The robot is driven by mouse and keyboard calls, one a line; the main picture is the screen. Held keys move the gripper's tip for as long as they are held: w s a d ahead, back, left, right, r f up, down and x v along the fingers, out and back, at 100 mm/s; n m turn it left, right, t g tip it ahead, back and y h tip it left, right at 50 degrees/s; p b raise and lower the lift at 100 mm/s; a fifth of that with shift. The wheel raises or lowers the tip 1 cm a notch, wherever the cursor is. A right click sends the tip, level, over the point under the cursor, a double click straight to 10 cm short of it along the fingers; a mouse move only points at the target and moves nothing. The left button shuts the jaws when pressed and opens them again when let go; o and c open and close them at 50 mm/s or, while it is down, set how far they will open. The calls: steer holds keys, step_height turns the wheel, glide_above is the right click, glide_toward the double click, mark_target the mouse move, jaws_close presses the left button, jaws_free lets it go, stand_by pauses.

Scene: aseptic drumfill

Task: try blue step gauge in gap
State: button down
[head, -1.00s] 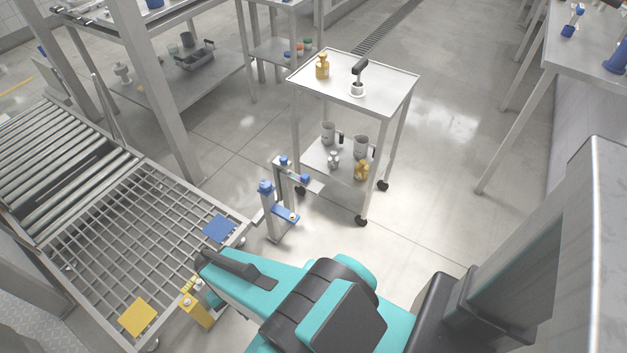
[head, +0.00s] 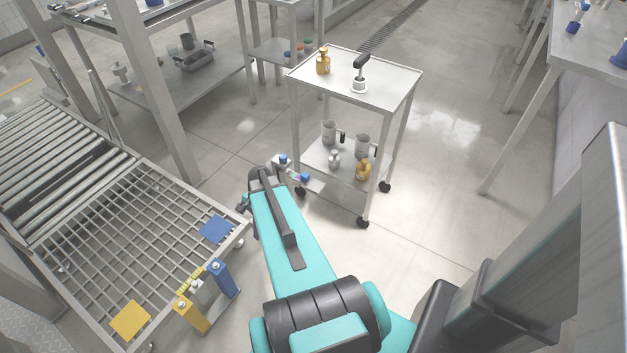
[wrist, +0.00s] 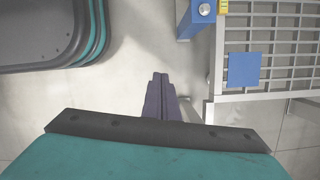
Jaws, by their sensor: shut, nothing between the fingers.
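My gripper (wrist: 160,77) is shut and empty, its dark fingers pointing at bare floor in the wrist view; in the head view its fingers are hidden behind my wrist. A tall blue block (head: 222,279) with a silver knob, which may be the blue step gauge, stands beside a yellow block (head: 191,312) at the grid table's edge. The blue block also shows in the wrist view (wrist: 186,22), up and right of my fingertips and apart from them. A small blue-capped fixture (head: 284,159) shows beyond my wrist. I cannot tell which opening is the gap.
The grid table (head: 112,235) carries a blue square (head: 216,229) and a yellow square (head: 130,320). A wheeled steel cart (head: 400,84) with bottles and jugs stands beyond my arm. Roller conveyor (head: 60,165) lies left. Floor right of the cart is clear.

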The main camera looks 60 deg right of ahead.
steer(key=s+d+r+m+t+h+b, duration=0.1)
steer(key=s+d+r+m, duration=0.2)
steer(key=d, duration=0.7)
steer(key=s+d+r+m+t+h+b, duration=0.1)
steer(key=s+d+r+m+b, duration=0.1)
steer(key=s+d+r+m, duration=0.2)
steer(key=s+d+r+m+t+b, duration=0.1)
steer(key=d+m, duration=0.7)
steer(key=d, duration=0.9)
steer(key=s+r+t, duration=0.1)
steer(key=s+r, duration=0.1)
steer(key=s, duration=0.1)
steer(key=shift+s+d+r+m+h+b, duration=0.15)
steer(key=shift+d+r+m+h+b, duration=0.15)
steer(key=shift+h+b, duration=0.1)
steer(key=shift+f, duration=0.1)
steer(key=b+x, duration=0.1)
steer(key=x, duration=0.9)
steer(key=shift+f, duration=0.1)
steer(key=w, duration=0.2)
steer(key=shift+w, duration=0.3)
steer(key=shift+w+r, duration=0.2)
steer(key=shift+w, duration=0.6)
